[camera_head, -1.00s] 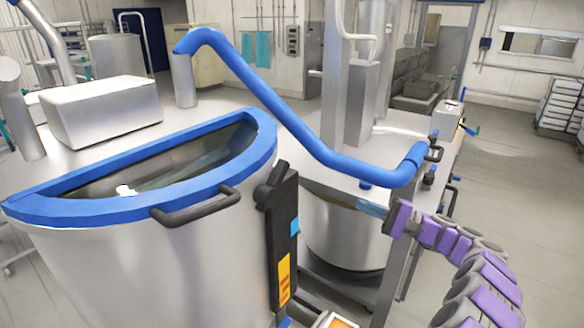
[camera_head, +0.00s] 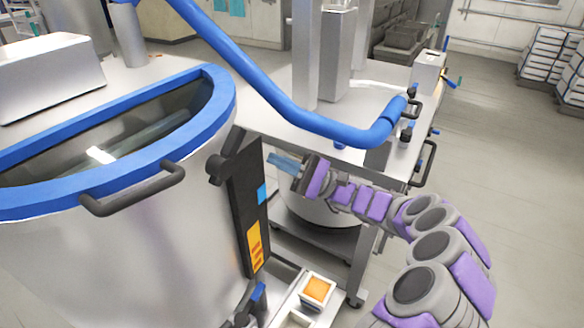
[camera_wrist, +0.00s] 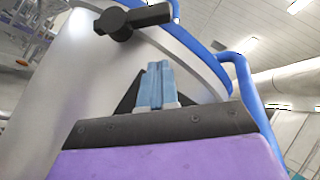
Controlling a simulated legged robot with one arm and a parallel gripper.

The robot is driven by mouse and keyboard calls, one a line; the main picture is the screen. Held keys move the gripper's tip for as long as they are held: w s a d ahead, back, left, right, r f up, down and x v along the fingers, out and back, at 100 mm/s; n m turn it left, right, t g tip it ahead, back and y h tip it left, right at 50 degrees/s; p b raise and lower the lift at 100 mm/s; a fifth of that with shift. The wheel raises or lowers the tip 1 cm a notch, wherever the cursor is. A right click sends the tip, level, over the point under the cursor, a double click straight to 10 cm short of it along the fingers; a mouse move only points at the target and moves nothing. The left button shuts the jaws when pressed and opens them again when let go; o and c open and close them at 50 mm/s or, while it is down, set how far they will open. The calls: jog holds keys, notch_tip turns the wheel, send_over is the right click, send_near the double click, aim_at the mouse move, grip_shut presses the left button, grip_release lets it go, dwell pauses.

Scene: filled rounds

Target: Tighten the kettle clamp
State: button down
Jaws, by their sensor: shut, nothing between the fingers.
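The large steel kettle (camera_head: 120,250) with a blue rim fills the left of the head view. My gripper (camera_head: 280,161), with blue fingers, is shut and empty, to the right of the panel. In the wrist view its fingers (camera_wrist: 157,85) point up, below the knob and apart from it.
A blue pipe (camera_head: 290,110) crosses above my gripper. A steel table (camera_head: 300,135) with a round vessel (camera_head: 315,210) below it stands behind. A small box with an orange top (camera_head: 317,290) is near the kettle's base.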

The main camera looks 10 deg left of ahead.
aim_at(227, 156)
jog(key=s+a+r+b, duration=0.1)
jog(key=s+a+r, duration=0.2)
jog(key=a+r, duration=0.1)
jog(key=shift+a+r, duration=0.2)
jog(key=shift+r, duration=0.5)
jog(key=shift+s, duration=0.1)
